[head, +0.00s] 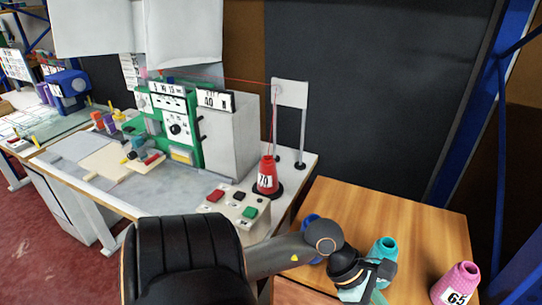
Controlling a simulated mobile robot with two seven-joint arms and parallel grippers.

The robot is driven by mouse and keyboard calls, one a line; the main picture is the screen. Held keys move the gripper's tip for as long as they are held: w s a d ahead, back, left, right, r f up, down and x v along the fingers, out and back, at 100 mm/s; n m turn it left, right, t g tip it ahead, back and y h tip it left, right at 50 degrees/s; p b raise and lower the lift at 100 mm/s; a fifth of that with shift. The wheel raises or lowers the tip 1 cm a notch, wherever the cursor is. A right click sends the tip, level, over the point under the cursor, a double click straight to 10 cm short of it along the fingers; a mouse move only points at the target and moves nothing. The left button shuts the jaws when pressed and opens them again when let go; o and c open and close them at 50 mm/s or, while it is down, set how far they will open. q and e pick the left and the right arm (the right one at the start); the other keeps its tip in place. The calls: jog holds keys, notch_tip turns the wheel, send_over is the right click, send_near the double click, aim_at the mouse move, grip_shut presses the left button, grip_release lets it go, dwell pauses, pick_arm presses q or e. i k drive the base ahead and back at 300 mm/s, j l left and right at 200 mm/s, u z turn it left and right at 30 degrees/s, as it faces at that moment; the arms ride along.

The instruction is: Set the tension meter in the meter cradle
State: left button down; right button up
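I cannot make out the tension meter or the meter cradle for certain. A small beige tray (146,163) with red, yellow and black parts lies on the machine table, but it is too small to identify. My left gripper (364,287) is over the front of the wooden table at the lower right. Its arm comes in from the lower left. Pale teal surfaces show around its fingers, and I cannot tell whether they belong to something held. The fingertips are not clear. My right gripper is not in view.
The wooden table (408,217) holds a teal cone (384,249), a pink cone (455,284) and a blue item (311,222); its back is clear. A red cone (267,178) stands by the thread stand (290,95). A button box (232,209) sits at the machine table's front.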

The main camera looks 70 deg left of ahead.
aim_at(191, 84)
jog(key=k+j+z, duration=0.15)
jog(key=k+j, duration=0.3)
jog(key=j, duration=0.2)
jog(key=k+j+z, duration=0.1)
jog(key=k+j, duration=0.4)
jog(key=j, duration=0.15)
jog(key=k+j, duration=0.95)
jog(key=j, duration=0.3)
